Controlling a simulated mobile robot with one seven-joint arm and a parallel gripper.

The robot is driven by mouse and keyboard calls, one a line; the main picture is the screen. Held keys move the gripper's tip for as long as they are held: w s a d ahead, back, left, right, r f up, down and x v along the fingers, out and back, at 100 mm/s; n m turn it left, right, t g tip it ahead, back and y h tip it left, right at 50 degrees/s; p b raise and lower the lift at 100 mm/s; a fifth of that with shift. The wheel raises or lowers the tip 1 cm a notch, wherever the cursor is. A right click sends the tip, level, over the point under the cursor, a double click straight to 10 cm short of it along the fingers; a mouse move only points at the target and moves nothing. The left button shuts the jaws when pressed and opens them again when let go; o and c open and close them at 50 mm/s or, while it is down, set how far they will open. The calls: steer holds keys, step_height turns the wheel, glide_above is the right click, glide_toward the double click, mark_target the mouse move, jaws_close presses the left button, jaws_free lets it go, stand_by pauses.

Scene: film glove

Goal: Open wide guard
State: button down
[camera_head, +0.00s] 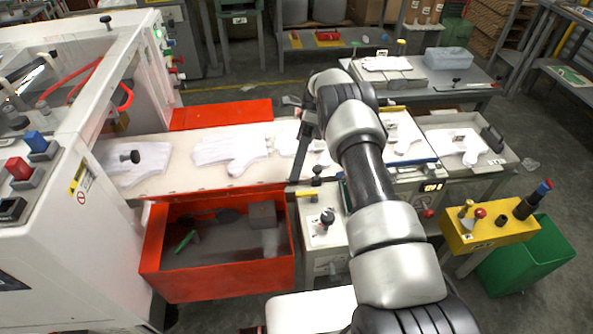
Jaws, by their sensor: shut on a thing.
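My arm reaches from the bottom right up to the middle, and its wrist hides part of the work line. The bar slants down towards the belt's front edge. I cannot tell whether it belongs to the wide guard. A flat orange-red panel (222,114) lies along the back of the belt, left of my gripper. It may be a guard, but no label shows.
The white belt (180,178) carries several white gloves (232,152). An open red bin (160,262) stands in front. A white machine (65,240) with buttons is at left. A yellow control box (487,232) and a green bin (540,262) are at right.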

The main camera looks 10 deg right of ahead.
steer(key=shift+w+r, duration=0.1)
steer(key=c, duration=1.3)
jaws_free()
step_height(320, 180, up, 10)
steer(key=p, duration=0.5)
